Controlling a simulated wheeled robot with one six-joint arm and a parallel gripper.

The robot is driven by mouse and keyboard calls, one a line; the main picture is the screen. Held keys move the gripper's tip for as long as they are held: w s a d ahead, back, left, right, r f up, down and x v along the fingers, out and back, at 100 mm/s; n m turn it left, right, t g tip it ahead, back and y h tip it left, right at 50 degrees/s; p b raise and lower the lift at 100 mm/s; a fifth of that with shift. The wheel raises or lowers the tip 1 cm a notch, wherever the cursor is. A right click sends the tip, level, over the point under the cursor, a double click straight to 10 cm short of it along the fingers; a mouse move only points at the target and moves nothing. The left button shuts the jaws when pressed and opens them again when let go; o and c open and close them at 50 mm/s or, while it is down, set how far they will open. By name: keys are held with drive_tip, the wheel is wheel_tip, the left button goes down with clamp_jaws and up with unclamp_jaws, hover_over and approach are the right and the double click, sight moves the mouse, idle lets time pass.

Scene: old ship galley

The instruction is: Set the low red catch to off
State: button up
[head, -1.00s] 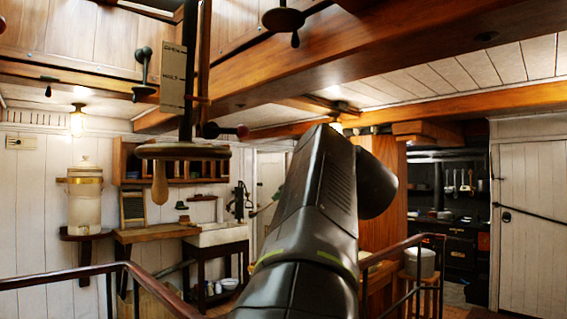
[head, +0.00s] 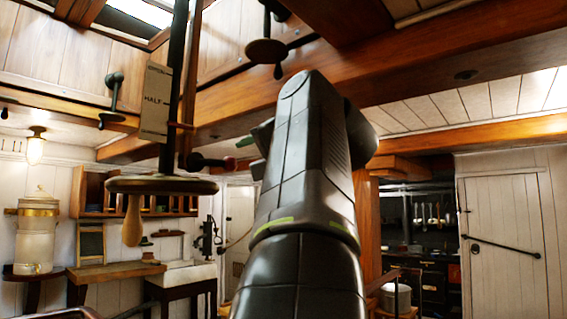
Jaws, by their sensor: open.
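A short dark lever with a red knob (head: 229,163) sticks out low on the dark upright post, just above the round wooden disc (head: 165,185). It seems to be the low red catch. Its other end is a black ball. A smaller red-tipped pointer (head: 181,125) sits higher, beside a pale plate (head: 156,100) that reads HALF. Which setting the catch is in, I cannot tell. My arm rises through the middle, right of the catch. My gripper is hidden behind it; only a greenish edge shows at the arm's left side, and I cannot tell what it is.
A wooden handle (head: 132,220) hangs under the disc. Dark knobs (head: 266,52) and (head: 114,90) stick out of the overhead panelling. Heavy wooden beams (head: 420,60) cross above. A lamp (head: 36,147) and a white urn (head: 38,232) are at left, a white door (head: 512,235) at right.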

sight(234, 164)
drive_tip(key=p+x, duration=0.3)
drive_tip(key=x, duration=0.7)
clamp_jaws()
drive_tip(key=shift+s+d, duration=0.1)
